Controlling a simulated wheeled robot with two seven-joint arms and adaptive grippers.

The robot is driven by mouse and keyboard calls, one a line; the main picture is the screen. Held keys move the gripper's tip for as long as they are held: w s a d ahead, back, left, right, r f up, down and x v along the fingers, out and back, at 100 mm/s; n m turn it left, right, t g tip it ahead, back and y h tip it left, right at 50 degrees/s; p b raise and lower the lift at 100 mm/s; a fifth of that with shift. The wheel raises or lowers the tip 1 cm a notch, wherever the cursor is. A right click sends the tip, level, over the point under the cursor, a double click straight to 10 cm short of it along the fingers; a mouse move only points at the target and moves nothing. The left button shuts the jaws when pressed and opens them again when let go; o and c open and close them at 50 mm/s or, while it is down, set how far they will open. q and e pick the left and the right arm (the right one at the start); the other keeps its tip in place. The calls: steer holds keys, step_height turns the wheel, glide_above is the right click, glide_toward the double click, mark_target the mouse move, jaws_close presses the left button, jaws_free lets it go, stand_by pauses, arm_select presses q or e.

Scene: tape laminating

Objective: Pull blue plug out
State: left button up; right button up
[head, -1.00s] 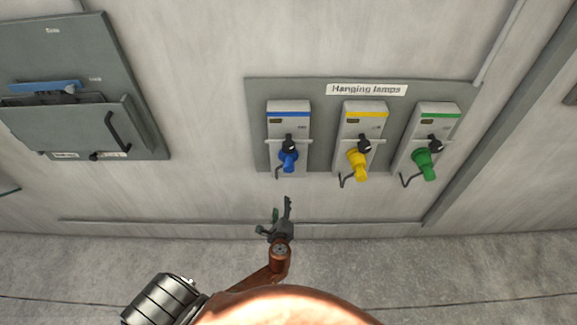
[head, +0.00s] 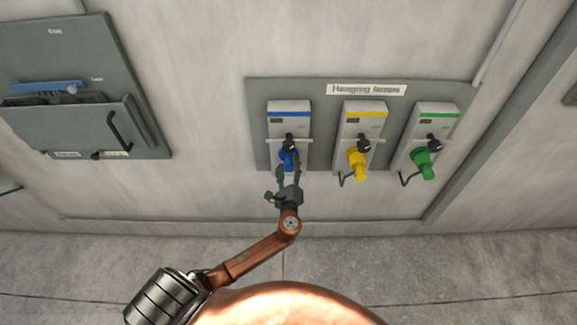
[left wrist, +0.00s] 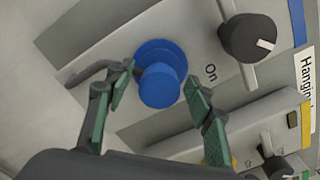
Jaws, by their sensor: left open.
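The blue plug (head: 289,157) sits in the leftmost socket box, the one with a blue stripe, on the wall panel. In the left wrist view the blue plug (left wrist: 160,82) shows between the fingers. My left gripper (head: 288,175) is open just below the plug in the head view, its fingertips at either side of it. In the left wrist view my left gripper (left wrist: 160,85) has green finger pads, one on each side of the plug, with gaps visible. The black knob (left wrist: 248,38) beside the plug points near "On". My right gripper is not in view.
A yellow plug (head: 357,163) and a green plug (head: 423,162) sit in neighbouring boxes to the right. A dark bent lever (left wrist: 92,70) is close to one finger. A grey wall cabinet (head: 75,90) hangs at the left. The wall between is bare.

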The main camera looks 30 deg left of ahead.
arm_select(q)
steer(key=shift+c, duration=0.2)
jaws_close()
stand_by(0.5)
